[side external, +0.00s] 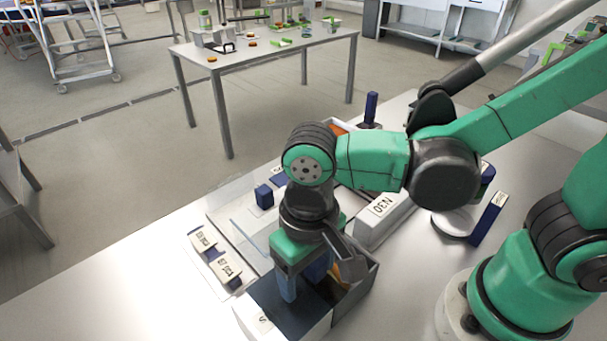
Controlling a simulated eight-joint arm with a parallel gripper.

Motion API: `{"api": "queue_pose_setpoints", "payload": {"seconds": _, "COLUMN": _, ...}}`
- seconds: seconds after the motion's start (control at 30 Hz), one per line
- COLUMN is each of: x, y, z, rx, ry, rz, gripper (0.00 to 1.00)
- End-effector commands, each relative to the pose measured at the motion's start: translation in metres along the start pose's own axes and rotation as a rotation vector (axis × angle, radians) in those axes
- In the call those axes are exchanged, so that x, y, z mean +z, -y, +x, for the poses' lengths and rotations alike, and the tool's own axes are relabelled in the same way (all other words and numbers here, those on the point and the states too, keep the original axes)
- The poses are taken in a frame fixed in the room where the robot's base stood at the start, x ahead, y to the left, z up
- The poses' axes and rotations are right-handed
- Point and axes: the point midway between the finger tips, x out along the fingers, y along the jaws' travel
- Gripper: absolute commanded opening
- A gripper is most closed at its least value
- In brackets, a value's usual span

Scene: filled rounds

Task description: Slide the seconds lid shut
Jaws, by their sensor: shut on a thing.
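The box's front label (264,319) is only partly readable, starting with what looks like an S. A clear flat panel (243,238) lies behind and left of the gripper. A small dark blue block (264,196) stands near its far end. I cannot tell for sure which part is the seconds lid.
A white box with an upside-down label (383,206) stands right of the gripper. Two labelled plates (213,255) lie at left. A blue post (371,108) stands behind, and a blue labelled bar (487,219) leans over a round grey base. The table's left front is clear.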

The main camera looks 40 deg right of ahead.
Motion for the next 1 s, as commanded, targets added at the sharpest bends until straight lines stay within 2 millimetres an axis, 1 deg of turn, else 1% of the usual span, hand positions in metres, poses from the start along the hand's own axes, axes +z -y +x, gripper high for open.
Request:
{"api": "queue_pose_setpoints", "payload": {"seconds": 0.03, "x": 0.0, "y": -0.01, "z": 0.003, "rx": 0.017, "ry": -0.012, "rz": 0.006, "gripper": 0.39}}
{"api": "queue_pose_setpoints", "payload": {"seconds": 0.7, "x": -0.001, "y": -0.061, "z": 0.003, "rx": 0.015, "ry": -0.017, "rz": 0.01, "gripper": 0.39}}
{"api": "queue_pose_setpoints", "payload": {"seconds": 0.83, "x": 0.0, "y": -0.068, "z": 0.003, "rx": 0.014, "ry": -0.018, "rz": 0.009, "gripper": 0.39}}
{"api": "queue_pose_setpoints", "payload": {"seconds": 1.0, "x": 0.0, "y": -0.07, "z": 0.003, "rx": 0.014, "ry": -0.019, "rz": 0.007, "gripper": 0.39}}
